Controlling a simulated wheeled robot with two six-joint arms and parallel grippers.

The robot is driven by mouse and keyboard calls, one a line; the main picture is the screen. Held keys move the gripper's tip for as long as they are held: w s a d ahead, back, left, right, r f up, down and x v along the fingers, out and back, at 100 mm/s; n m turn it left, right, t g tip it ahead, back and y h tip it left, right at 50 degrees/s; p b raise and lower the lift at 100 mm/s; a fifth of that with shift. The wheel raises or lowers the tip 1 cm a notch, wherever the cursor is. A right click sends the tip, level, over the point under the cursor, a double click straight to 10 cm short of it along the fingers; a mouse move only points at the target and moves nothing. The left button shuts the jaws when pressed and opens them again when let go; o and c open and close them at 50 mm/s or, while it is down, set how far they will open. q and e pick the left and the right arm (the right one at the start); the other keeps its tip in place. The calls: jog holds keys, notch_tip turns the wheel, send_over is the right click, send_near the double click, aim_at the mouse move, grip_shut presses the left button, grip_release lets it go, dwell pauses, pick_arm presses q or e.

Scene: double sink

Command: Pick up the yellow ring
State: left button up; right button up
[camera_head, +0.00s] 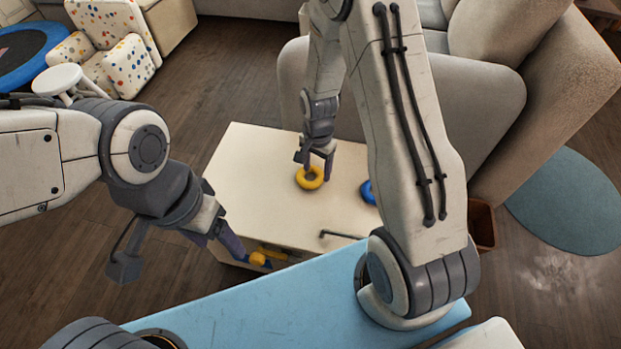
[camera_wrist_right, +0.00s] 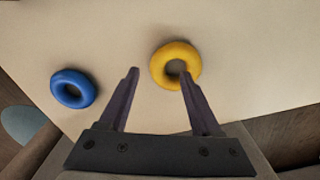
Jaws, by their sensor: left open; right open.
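The yellow ring (camera_head: 310,178) lies flat on the cream tabletop (camera_head: 240,170). My right gripper (camera_head: 318,172) is open and points down right at the ring. In the right wrist view the yellow ring (camera_wrist_right: 176,64) shows just beyond the fingertips, with the right-hand finger overlapping its near edge. The right gripper's fingers (camera_wrist_right: 158,72) are spread with nothing between them. I cannot tell whether a finger touches the ring. My left gripper (camera_head: 235,250) is low at the left, beside the table's near edge and away from the ring; its fingertips are partly hidden.
A blue ring (camera_head: 368,192) lies to the right of the yellow one, partly hidden by my right arm; it also shows in the right wrist view (camera_wrist_right: 74,89). A yellow object (camera_head: 258,258) shows at the table's near side. A grey sofa (camera_head: 480,110) stands behind on the right.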

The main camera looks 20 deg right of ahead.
aim_at(319, 179)
jog(key=f, duration=0.1)
jog(key=f+b, duration=0.1)
jog(key=f, duration=0.1)
jog(key=f+b, duration=0.1)
jog(key=shift+w+d+f, duration=0.1)
jog(key=shift+d+f, duration=0.25)
jog(key=shift+f, duration=0.05)
jog(key=shift+r, duration=0.1)
grip_shut()
jog(key=shift+r, duration=0.1)
notch_tip(319, 179, up, 4)
jog(key=shift+r+p, duration=0.15)
jog(key=shift+p, duration=1.05)
jog(key=s+d+r+p, duration=0.3)
jog(key=s+d+r, duration=0.3)
jog(key=s, duration=0.3)
jog(key=shift+s+d+r+p, duration=0.25)
jog(key=shift+d+p, duration=0.05)
jog(key=shift+d, duration=0.1)
